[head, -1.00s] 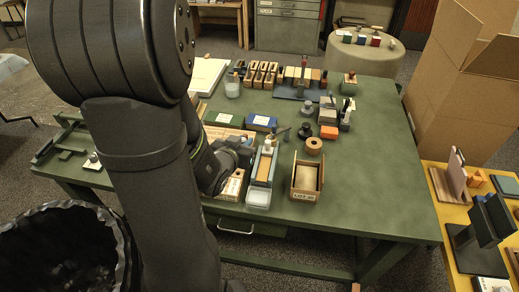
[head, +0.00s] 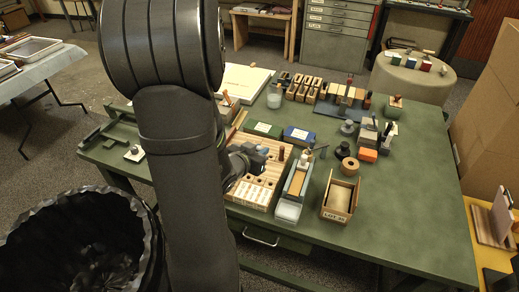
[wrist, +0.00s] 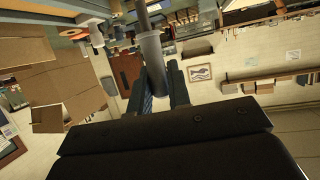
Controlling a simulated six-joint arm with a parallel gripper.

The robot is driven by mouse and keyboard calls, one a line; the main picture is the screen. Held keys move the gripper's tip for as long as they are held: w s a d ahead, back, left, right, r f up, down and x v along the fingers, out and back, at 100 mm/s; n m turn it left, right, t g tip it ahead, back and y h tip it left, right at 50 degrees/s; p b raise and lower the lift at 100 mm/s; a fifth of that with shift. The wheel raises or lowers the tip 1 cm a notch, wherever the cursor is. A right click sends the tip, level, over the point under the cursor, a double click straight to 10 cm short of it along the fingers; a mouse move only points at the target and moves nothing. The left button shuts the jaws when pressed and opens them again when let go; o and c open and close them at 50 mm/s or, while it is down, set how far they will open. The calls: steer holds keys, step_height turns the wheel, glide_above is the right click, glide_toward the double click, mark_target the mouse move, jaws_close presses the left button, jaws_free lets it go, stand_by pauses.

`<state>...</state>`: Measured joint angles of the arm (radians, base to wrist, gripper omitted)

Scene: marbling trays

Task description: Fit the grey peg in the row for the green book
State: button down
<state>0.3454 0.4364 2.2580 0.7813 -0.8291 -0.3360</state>
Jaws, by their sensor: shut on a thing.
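A light wooden peg board (head: 237,193) with rows of holes lies on the green table, with white labels along its front. A dark brown peg (head: 282,154) stands at its back right. The green book (head: 262,129) lies flat behind the board, with a blue book (head: 299,135) to its right. My gripper (head: 262,160) is over the board, and my arm hides its left part. In the wrist view my gripper (wrist: 160,88) is shut on the grey peg (wrist: 152,52), a cylinder standing out beyond the fingers. I cannot tell which row it is over.
An open wooden box (head: 325,206) is further right, near a tape roll (head: 350,166) and an orange block (head: 367,155). Stamps and blocks line the back. The table's right side is clear.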

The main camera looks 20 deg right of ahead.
steer(key=shift+f, duration=2.6)
steer(key=shift+f, duration=2.05)
steer(key=c, duration=1.3)
jaws_free()
steer(key=shift+o, duration=0.2)
steer(key=v, duration=1.7)
steer(key=shift+s+a, duration=0.2)
steer(key=shift+d, duration=0.1)
